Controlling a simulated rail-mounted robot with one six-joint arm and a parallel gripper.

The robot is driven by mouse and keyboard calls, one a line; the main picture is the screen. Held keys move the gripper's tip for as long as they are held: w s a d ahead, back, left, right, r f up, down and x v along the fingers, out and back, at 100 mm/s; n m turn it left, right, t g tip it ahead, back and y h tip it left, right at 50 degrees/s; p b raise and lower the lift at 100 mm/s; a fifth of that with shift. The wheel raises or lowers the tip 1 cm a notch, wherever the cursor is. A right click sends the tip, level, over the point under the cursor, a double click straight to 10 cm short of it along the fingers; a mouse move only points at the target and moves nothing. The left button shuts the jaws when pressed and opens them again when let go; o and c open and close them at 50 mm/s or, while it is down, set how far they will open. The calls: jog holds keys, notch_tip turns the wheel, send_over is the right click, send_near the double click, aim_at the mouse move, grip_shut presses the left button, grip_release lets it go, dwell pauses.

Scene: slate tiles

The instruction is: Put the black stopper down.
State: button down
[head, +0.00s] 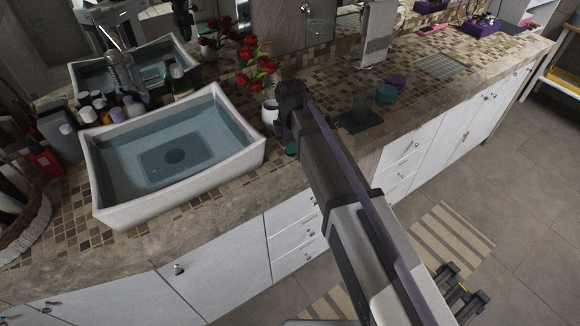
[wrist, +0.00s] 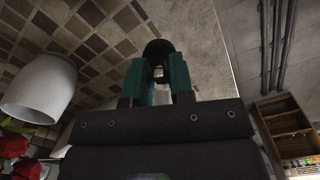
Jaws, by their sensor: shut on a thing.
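The black stopper (wrist: 157,46) shows as a dark rounded shape at the tips of my gripper in the wrist view. My gripper (wrist: 160,74) has teal fingers and is shut on it. The tiled counter lies beyond the stopper, and I cannot tell whether the stopper touches it. In the head view my arm hides most of the gripper; only a bit of teal (head: 291,148) shows at the counter's front, right of the white sink basin (head: 110,212). The stopper is hidden in the head view.
A white vase (wrist: 40,88) with red flowers (head: 257,68) stands close to my gripper. Dark and purple containers (head: 386,94) stand to the right, near a dark mat (head: 367,126). Bottles (head: 133,106) crowd behind the basin. The counter (head: 440,45) has free room farther right.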

aim_at(291, 164)
notch_tip(291, 164, down, 5)
jog(key=b, duration=0.3)
jog(key=shift+f+b, duration=0.15)
jog(key=shift+b, duration=0.25)
jog(key=shift+r+p, duration=0.3)
jog(key=shift+f, duration=0.15)
jog(key=c, duration=1.4)
grip_release()
jog(key=shift+f, duration=0.1)
jog(key=shift+c, duration=0.2)
jog(key=o, duration=0.4)
jog(key=shift+o, duration=0.2)
notch_tip(291, 164, up, 13)
jog(key=p, duration=1.2)
jog(key=shift+f, duration=0.25)
